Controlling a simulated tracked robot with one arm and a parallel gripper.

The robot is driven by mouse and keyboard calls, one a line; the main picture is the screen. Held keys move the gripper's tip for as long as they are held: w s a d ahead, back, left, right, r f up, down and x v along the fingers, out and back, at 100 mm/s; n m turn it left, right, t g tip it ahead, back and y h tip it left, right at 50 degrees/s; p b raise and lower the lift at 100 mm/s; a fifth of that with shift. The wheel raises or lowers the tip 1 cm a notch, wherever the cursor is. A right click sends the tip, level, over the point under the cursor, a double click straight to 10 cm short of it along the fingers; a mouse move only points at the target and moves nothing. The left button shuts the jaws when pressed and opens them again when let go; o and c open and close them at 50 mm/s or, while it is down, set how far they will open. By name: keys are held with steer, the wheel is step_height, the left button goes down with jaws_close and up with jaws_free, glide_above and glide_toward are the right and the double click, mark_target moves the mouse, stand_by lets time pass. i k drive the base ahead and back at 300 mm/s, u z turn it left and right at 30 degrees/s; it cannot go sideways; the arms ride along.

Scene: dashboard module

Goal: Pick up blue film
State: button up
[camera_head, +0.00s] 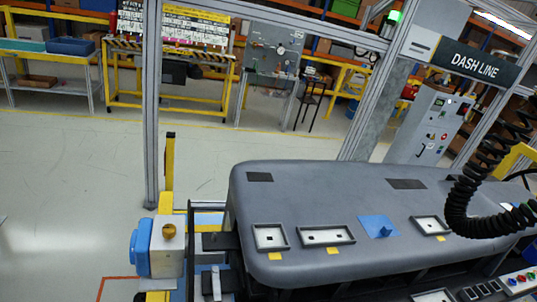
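The blue film (374,225) is a small flat blue piece on the top face of the grey dashboard module (330,195), right of its middle. A small raised blue tab stands on the film. It lies between a long framed recess on its left and a small framed recess on its right. My gripper is not visible in this view, so its opening and its distance from the film cannot be told.
A blue and white fixture with a brass knob (155,248) stands at the module's left end. A black coiled cable (462,215) hangs over its right end. A grey frame post (152,110) rises behind the fixture. Open floor (70,190) lies to the left.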

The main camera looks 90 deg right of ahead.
mark_target(378, 226)
steer(key=z, duration=2.9)
steer(key=k, duration=0.85)
steer(key=i, duration=0.85)
steer(key=u, duration=0.05)
